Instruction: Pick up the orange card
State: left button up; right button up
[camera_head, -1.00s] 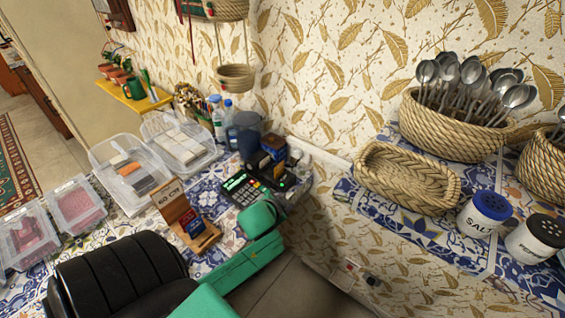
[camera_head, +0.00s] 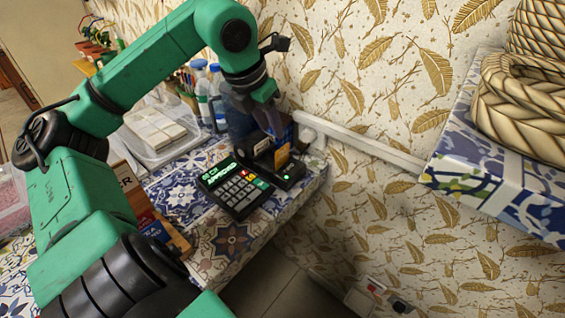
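The orange card (camera_head: 283,156) is small and stands upright at the black card reader dock (camera_head: 286,173), right of the payment terminal (camera_head: 236,190). The terminal's green screen appears to read "APPROVED". My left arm reaches in from the left and bends down at the wrist. My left gripper (camera_head: 274,122) points down just above the orange card, in front of a dark blue box. Its fingertips are dark and hard to make out, so I cannot tell whether they touch the card or are open or shut. My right gripper is out of view.
A wooden card stand (camera_head: 178,238) is partly hidden by my arm. A clear bin (camera_head: 160,134) and bottles (camera_head: 203,88) stand behind. At right, a shelf with a blue-patterned cloth (camera_head: 492,180) holds a woven basket (camera_head: 523,105). Open floor lies between the counters.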

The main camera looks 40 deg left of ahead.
aim_at(283, 155)
pick_arm(q)
jog(key=p+x, duration=0.2)
jog(key=x, duration=0.9)
jog(key=shift+a+f, duration=0.1)
jog(key=shift+f, duration=0.15)
jog(key=shift+w+f, duration=0.25)
jog(key=shift+f, duration=0.15)
grip_shut()
